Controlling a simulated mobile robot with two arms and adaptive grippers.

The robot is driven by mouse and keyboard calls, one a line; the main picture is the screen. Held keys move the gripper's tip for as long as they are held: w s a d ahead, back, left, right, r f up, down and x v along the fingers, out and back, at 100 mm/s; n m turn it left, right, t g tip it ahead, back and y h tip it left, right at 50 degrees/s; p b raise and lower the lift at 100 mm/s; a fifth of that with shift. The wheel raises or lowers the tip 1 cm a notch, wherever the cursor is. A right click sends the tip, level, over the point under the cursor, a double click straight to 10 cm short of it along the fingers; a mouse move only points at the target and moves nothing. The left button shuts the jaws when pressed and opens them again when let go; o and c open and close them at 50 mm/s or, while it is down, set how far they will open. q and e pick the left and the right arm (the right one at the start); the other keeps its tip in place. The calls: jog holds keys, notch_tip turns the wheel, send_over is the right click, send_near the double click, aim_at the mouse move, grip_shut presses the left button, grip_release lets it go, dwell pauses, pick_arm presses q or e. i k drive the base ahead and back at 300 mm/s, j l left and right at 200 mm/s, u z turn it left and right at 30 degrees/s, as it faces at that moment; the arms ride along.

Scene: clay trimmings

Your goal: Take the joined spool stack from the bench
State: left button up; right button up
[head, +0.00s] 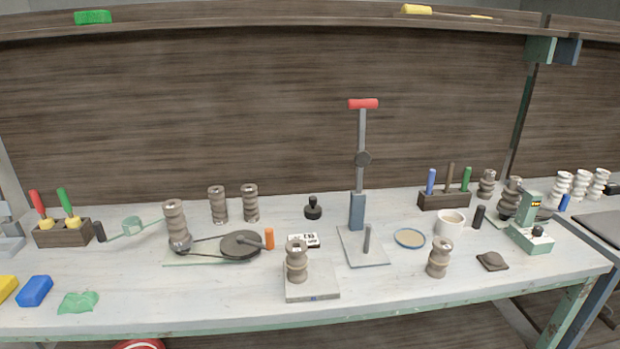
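Several grey-brown spool stacks stand upright on the bench (120,318). One stack (297,262) stands on a pale square plate (313,292) near the front middle. Another stack (439,258) stands alone on the bench top at the front right. A taller stack (175,222) stands at the left end of a belt-and-wheel device. Two stacks, a left one (217,204) and a right one (250,203), stand side by side at the back. I cannot tell from this view which stack is the joined one. Neither of my grippers shows.
A tall press (361,180) with a red handle stands behind the middle. The belt wheel (240,245) lies left of centre. A white mug (450,222), a blue-rimmed dish (409,238) and a dark lump (492,261) surround the front-right stack.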

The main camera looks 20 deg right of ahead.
aim_at(435, 270)
jog(key=z, duration=1.55)
jog(key=i+l+u, duration=0.1)
jog(key=i+l, duration=0.15)
jog(key=l, duration=0.15)
jog(key=i+l+u, duration=0.15)
jog(key=l, duration=0.25)
jog(key=i+l+u, duration=0.1)
jog(key=i+l, duration=0.25)
